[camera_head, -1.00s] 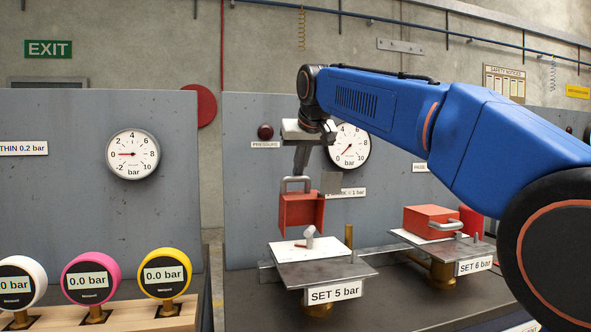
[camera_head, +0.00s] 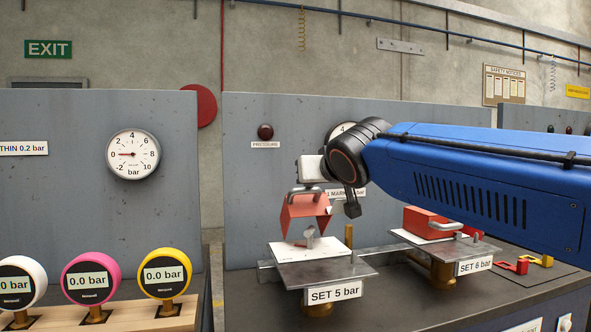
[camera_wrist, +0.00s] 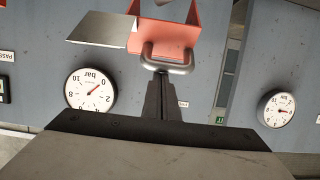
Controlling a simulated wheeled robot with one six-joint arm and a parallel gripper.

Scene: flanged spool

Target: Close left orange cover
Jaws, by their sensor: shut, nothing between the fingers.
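The left orange cover (camera_head: 305,212) is raised and tilted, with its grey handle (camera_head: 305,190) at the top. It is above a white plate (camera_head: 300,252) on the left stand, which bears the label SET 5 bar. A small grey lever (camera_head: 310,238) stands on that plate. In the wrist view, the cover (camera_wrist: 197,42) is at the top, its handle (camera_wrist: 166,62) just beyond my fingertips. My gripper (camera_wrist: 164,84) is shut and empty, its tips close to the handle; contact is unclear. In the head view the fingertips are hidden.
A second orange cover (camera_head: 425,222) is down on the right stand, labelled SET 6 bar. Several coloured gauges stand on a wooden rack (camera_head: 100,318) at the left. A grey panel with a dial (camera_head: 133,154) stands behind.

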